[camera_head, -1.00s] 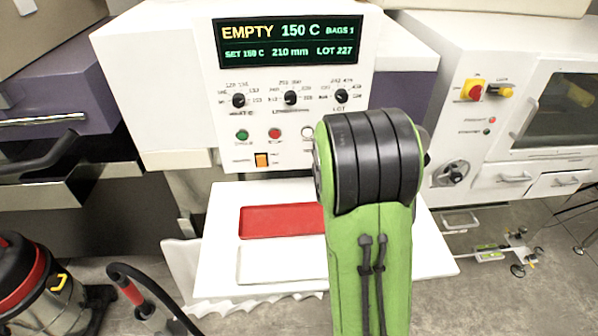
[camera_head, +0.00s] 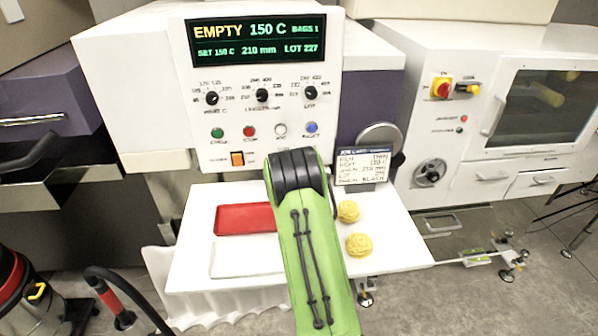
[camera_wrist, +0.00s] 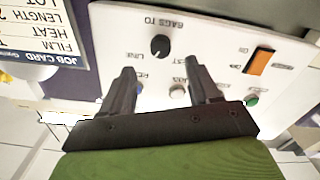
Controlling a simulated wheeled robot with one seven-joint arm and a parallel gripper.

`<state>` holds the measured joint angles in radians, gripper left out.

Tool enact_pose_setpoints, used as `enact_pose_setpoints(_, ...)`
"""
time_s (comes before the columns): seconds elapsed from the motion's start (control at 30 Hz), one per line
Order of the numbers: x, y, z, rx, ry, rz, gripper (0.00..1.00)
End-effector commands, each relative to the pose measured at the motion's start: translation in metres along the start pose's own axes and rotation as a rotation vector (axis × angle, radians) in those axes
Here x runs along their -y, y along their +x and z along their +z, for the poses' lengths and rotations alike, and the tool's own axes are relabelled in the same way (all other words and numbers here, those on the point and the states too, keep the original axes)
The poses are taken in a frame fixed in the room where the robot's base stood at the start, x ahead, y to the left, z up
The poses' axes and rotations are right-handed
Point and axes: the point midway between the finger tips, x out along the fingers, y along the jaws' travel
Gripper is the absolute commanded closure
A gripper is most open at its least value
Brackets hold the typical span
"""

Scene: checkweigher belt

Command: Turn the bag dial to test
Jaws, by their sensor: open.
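The bag dial (camera_wrist: 160,46) is a black round knob on the white panel, shown upside down in the wrist view. The lettering BAGS TO is beside it, with small position labels that I can partly read, one ending in EST. I cannot tell which way its pointer faces. My gripper (camera_wrist: 160,68) is open, with its two dark fingers apart and their tips close to the dial. Nothing is between the fingers, and I cannot tell that they touch the panel. In the head view my arm hides the dial and the gripper.
The panel carries three upper dials, including the lot dial (camera_head: 311,93), coloured buttons such as the red one (camera_head: 249,131), and an orange switch (camera_head: 237,158). A job card (camera_head: 362,167) stands at right. Below are a red tray (camera_head: 232,219) and yellow bundles (camera_head: 348,211).

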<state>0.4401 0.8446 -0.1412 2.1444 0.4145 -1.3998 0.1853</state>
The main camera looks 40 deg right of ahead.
Motion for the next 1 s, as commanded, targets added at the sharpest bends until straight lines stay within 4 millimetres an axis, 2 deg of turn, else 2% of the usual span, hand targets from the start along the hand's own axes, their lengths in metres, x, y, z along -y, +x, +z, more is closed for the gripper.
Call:
enact_pose_setpoints(0.1, 0.0, 0.019, -0.008, 0.008, -0.003, -0.008, 0.39)
enact_pose_setpoints(0.33, -0.001, 0.057, -0.005, 0.007, 0.0, -0.004, 0.39)
enact_pose_setpoints(0.5, 0.0, 0.067, -0.004, 0.008, 0.001, -0.005, 0.39)
enact_pose_setpoints(0.7, 0.001, 0.067, -0.003, 0.007, 0.001, -0.005, 0.39)
enact_pose_setpoints(1.0, 0.0, 0.067, -0.003, 0.007, 0.001, -0.005, 0.85)
